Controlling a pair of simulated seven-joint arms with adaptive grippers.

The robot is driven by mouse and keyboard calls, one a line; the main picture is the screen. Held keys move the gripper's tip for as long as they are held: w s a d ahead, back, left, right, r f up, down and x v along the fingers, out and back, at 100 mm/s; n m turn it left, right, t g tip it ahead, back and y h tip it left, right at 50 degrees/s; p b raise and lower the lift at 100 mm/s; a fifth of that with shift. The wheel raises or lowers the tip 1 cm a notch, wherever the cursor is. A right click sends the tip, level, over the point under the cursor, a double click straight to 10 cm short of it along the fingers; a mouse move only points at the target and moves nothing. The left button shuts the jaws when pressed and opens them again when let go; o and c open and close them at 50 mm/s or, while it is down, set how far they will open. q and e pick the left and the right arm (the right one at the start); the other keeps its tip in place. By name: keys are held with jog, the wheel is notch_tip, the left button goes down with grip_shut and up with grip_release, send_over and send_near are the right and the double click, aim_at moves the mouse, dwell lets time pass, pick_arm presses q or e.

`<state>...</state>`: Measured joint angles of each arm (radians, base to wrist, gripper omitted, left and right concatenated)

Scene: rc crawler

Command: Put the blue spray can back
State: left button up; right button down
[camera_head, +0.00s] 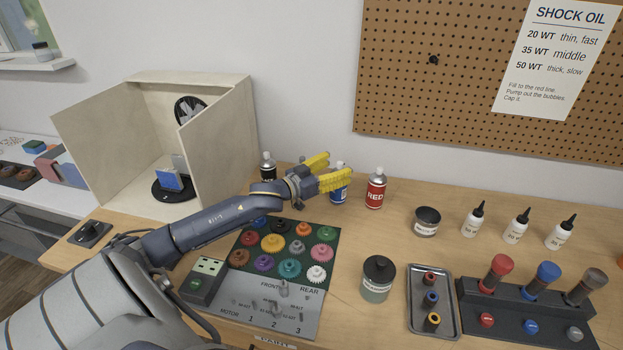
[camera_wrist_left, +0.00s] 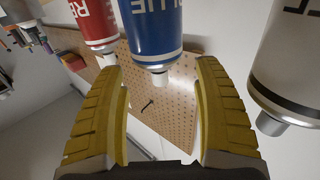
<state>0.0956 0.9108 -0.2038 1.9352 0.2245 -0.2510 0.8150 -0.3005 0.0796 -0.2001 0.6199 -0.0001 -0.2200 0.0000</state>
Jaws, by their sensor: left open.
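The blue spray can (camera_head: 338,196) stands upright on the table at the back, between the red can and the black-labelled can. It is partly hidden behind my left gripper in the head view. My left gripper (camera_head: 335,170) is open, with its yellow fingers at the blue can's upper part. In the left wrist view, the blue can (camera_wrist_left: 152,28) appears upside down, with its nozzle between the spread fingers (camera_wrist_left: 162,78). Gaps show between the can and both fingers. My right gripper is not in view.
The red can (camera_head: 375,190) stands close on the right and the black-labelled can (camera_head: 268,167) on the left. A wooden spray booth (camera_head: 226,132) with a blue panel (camera_head: 170,182) on a turntable is at left. Gears (camera_head: 272,243), a jar (camera_head: 377,280) and a metal tray (camera_head: 448,318) lie in front.

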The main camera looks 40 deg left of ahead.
pick_arm(q)
jog(key=v, duration=0.9)
jog(key=shift+s, duration=0.4)
jog(key=shift+a, duration=0.1)
